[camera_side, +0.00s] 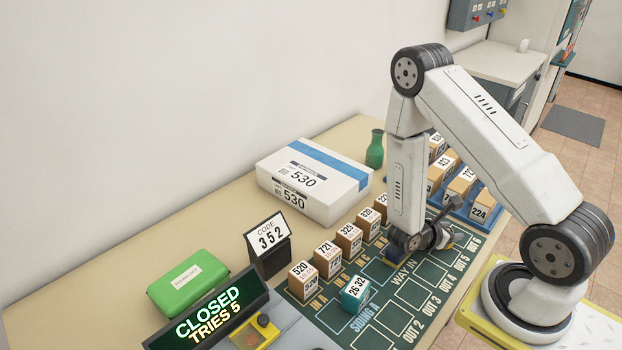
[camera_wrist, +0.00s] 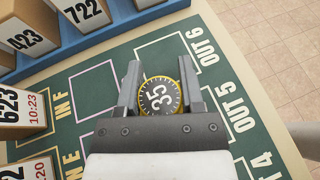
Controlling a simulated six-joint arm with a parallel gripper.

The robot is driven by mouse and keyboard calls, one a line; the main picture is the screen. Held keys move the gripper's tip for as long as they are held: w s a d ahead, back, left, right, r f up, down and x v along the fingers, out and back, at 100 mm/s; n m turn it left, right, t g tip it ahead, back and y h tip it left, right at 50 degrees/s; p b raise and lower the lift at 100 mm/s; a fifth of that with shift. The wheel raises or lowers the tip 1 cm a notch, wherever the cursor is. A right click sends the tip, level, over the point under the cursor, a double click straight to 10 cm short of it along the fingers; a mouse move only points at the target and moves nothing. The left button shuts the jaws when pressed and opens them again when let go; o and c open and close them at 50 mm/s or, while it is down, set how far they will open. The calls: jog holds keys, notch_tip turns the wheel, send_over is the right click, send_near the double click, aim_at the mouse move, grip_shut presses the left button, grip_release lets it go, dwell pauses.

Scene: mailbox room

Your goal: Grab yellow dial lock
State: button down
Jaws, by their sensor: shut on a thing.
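In the side view my gripper (camera_side: 443,238) is low over the far right part of the green mat, near OUT 5 and OUT 6, and mostly hides the lock. I cannot tell whether the lock touches the mat.
The green mat (camera_side: 385,328) has marked squares. Several numbered boxes (camera_side: 326,257) line its left side. A teal block (camera_side: 355,294) stands on it. A blue rack (camera_wrist: 92,35) of boxes is behind. A display (camera_side: 210,312) reads CLOSED, TRIES 5.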

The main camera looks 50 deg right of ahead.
jog(key=shift+r, duration=4.9)
jog(key=shift+w, duration=0.1)
